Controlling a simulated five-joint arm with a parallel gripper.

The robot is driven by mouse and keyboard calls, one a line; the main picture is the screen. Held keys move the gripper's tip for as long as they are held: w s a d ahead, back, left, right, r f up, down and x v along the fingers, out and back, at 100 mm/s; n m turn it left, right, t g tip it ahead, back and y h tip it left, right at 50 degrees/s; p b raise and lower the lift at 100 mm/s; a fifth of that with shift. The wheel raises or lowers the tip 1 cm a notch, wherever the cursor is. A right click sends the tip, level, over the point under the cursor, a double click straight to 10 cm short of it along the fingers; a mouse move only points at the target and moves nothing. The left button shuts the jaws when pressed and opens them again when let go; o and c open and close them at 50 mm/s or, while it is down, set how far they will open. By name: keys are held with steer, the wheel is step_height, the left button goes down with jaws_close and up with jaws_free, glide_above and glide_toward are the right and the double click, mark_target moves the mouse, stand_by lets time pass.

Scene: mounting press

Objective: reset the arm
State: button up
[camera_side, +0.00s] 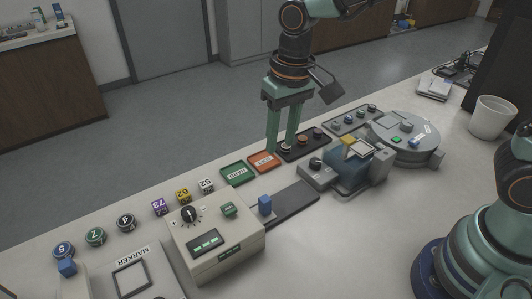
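My gripper (282,148) points straight down at the back of the bench. Its two green fingers are apart, with a clear gap between them and nothing seen held. The fingertips are low, at the left end of a dark tray (322,146) that holds several small round pieces. One piece lies close to the right fingertip, and I cannot tell whether they touch.
An orange tray (264,162) and a green tray (237,172) lie left of the fingertips. The press (352,166) stands to the right, by a round grey machine (404,137). A control box (214,243), numbered pieces and a white cup (491,118) also stand on the bench.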

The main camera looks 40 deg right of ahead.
steer(key=s+d+r+t, duration=0.2)
steer(key=s+d+r, duration=0.1)
steer(key=d, duration=0.5)
steer(key=s+d+r+t, duration=0.2)
steer(key=s+d+r, duration=0.1)
steer(key=d, duration=0.5)
steer(key=shift+s+d+r+t, duration=0.15)
steer(key=shift+s+r+t, duration=0.2)
steer(key=shift+s, duration=0.4)
